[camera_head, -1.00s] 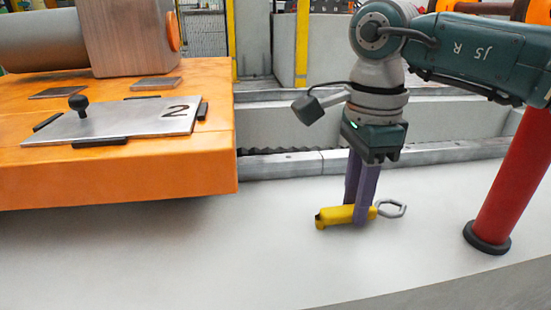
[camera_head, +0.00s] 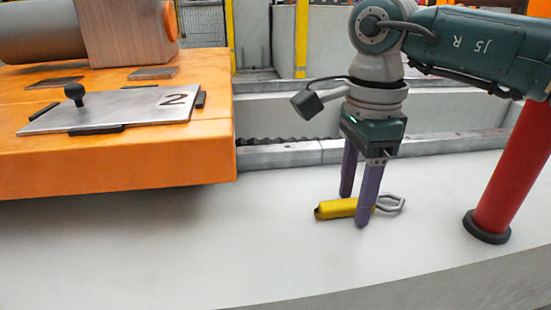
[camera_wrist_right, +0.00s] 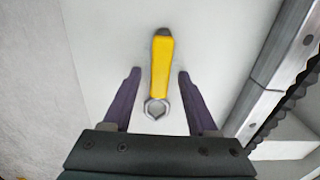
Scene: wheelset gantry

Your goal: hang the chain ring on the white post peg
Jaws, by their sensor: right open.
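The chain ring appears to be the grey six-sided ring (camera_head: 391,203) at the right end of a yellow body (camera_head: 335,208). The piece lies flat on the white surface. My right gripper (camera_head: 355,208) points down over it, with its purple fingers spread on either side of the yellow body. In the right wrist view the yellow body (camera_wrist_right: 162,65) and the grey ring (camera_wrist_right: 156,109) lie between the open fingers, with clear gaps on both sides. No white post peg shows. My left gripper is not in view.
A red post (camera_head: 510,170) with a dark base stands to the right on the white surface (camera_head: 270,250). An orange platform (camera_head: 120,165) on the left carries a metal plate (camera_head: 110,110) marked 2 with a black knob. The white surface in front is clear.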

